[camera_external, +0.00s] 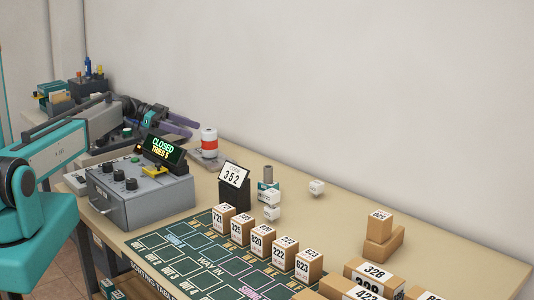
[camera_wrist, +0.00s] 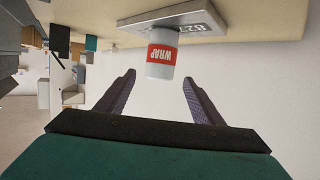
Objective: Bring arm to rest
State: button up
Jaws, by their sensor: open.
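My teal arm reaches over the far left part of the desk in the external view. My gripper (camera_external: 189,130) is open, with its dark purple fingers spread beside the back wall. Nothing is between the fingers. In the wrist view, which looks upside down, the two fingers of my gripper (camera_wrist: 158,84) stand apart. A white and red roll marked WRAP (camera_wrist: 162,55) lies beyond the gap between them. The same roll (camera_external: 209,144) stands upright just right of the fingers in the external view, apart from them as far as I can tell.
A 352 sign (camera_external: 234,175), small numbered boxes (camera_external: 257,240) and a green mat (camera_external: 177,262) fill the front. The desk's back right is mostly clear.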

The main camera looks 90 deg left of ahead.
jog(key=p, duration=0.4)
send_over(214, 157)
jog(key=f, duration=0.3)
jog(key=shift+a, duration=0.25)
jog(key=shift+w+d+f, duration=0.1)
jog(key=shift+w+f, duration=0.2)
jog(key=shift+w, duration=0.3)
jog(key=shift+s, duration=0.1)
